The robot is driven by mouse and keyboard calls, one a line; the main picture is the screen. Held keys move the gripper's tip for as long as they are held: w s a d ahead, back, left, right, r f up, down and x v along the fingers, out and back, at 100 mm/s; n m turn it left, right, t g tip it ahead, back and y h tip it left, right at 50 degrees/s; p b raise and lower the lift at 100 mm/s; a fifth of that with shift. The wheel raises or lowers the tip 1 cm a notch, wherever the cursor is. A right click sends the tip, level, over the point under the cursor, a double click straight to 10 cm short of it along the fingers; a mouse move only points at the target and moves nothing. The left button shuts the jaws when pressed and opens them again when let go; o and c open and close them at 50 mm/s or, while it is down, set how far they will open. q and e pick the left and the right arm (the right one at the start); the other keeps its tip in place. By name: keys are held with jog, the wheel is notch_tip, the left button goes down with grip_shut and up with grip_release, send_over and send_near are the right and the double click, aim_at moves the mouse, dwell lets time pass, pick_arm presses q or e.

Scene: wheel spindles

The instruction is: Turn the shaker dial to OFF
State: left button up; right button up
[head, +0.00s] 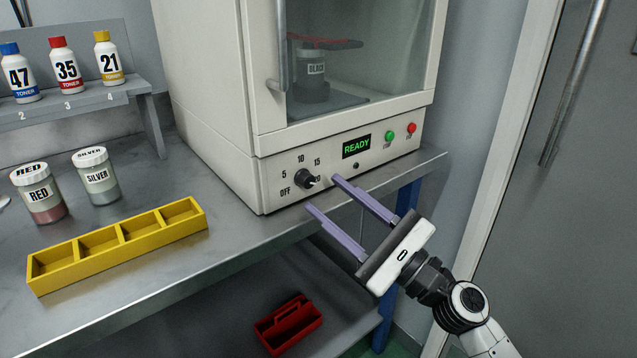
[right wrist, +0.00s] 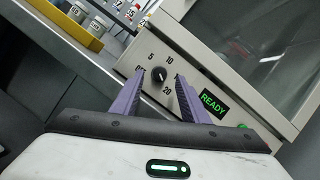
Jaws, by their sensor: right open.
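The shaker dial (head: 306,178) is a black knob on the lower front panel of the cream shaker cabinet (head: 205,100). Marks OFF, 5, 10, 15 and 20 are around it. Its pale pointer seems to face the 20 side, away from OFF. My right gripper (head: 321,192) is open and empty, its two purple fingers reaching towards the panel. In the right wrist view the dial (right wrist: 158,75) shows between the fingertips; whether they touch it I cannot tell. My left gripper is not in view.
A green READY display (head: 356,147), a green button (head: 390,136) and a red button (head: 411,128) are right of the dial. A yellow divided tray (head: 115,253) and paint jars stand on the bench left. A red caddy (head: 288,325) sits below.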

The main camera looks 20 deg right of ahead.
aim_at(310, 183)
jog(key=x, duration=0.2)
jog(key=shift+w+a+r, duration=0.15)
jog(key=shift+w+r, duration=0.05)
jog(key=shift+w, duration=0.05)
jog(key=shift+w+a+p, duration=0.25)
jog(key=shift+w+p, duration=0.05)
jog(key=shift+w, duration=0.1)
jog(key=c, duration=1)
jog(key=shift+n, duration=0.3)
